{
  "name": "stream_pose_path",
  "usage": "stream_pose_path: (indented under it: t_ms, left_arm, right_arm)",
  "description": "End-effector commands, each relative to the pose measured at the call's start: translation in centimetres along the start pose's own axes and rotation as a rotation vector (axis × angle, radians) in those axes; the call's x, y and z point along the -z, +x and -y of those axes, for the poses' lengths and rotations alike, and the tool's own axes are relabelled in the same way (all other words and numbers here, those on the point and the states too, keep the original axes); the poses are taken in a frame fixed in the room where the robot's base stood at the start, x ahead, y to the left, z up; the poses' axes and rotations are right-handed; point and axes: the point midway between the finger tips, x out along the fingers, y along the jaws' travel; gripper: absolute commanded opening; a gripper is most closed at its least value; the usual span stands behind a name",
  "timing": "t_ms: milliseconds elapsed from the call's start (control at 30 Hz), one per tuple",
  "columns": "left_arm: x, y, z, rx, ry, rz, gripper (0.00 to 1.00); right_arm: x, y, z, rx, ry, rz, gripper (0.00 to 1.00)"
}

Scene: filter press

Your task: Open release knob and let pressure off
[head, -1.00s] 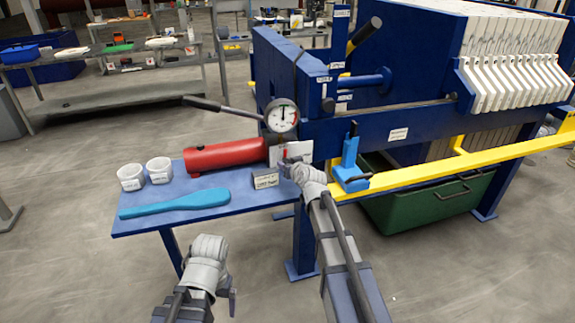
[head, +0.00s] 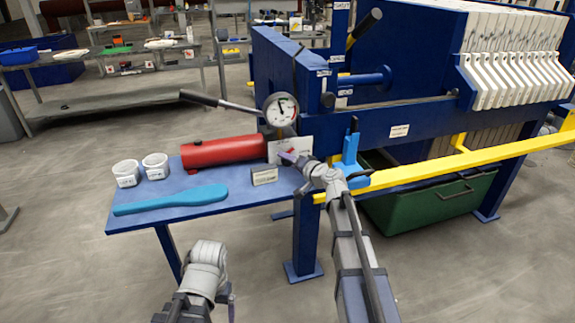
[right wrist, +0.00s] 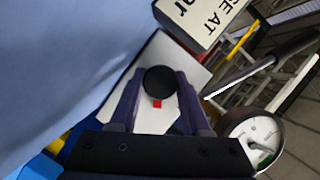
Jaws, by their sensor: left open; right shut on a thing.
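The black round release knob (right wrist: 159,81) shows in the right wrist view, in front of a white plate (right wrist: 150,58) with a small red mark below the knob. My right gripper (right wrist: 158,90) has its two purple fingers closed on the knob's sides. In the head view the right gripper (head: 288,157) is at the white plate below the gauge and hides the knob. The pressure gauge (head: 281,110) sits above on the press frame, its needle near the top; it also shows in the right wrist view (right wrist: 252,138). My left gripper (head: 231,297) is open and empty, low in front of the table.
A red cylinder (head: 222,151) with a long lever, two white cups (head: 127,173), a blue paddle (head: 170,200) and a small sign (head: 265,176) are on the blue table. A blue clamp-like part (head: 350,158) and yellow rail (head: 430,168) stand close right of the right gripper.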

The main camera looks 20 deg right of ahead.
Motion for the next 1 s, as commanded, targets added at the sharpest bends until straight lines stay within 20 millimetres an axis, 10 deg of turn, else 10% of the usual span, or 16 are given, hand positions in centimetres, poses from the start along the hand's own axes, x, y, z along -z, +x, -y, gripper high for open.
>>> stream_pose_path:
  t_ms: [1000]
  left_arm:
    - [0.2, 3.8, -0.4, 0.000, 0.000, 0.000, 0.89]
  right_arm:
    - [-0.2, -0.1, -0.2, 0.177, 0.432, 0.003, 0.00]
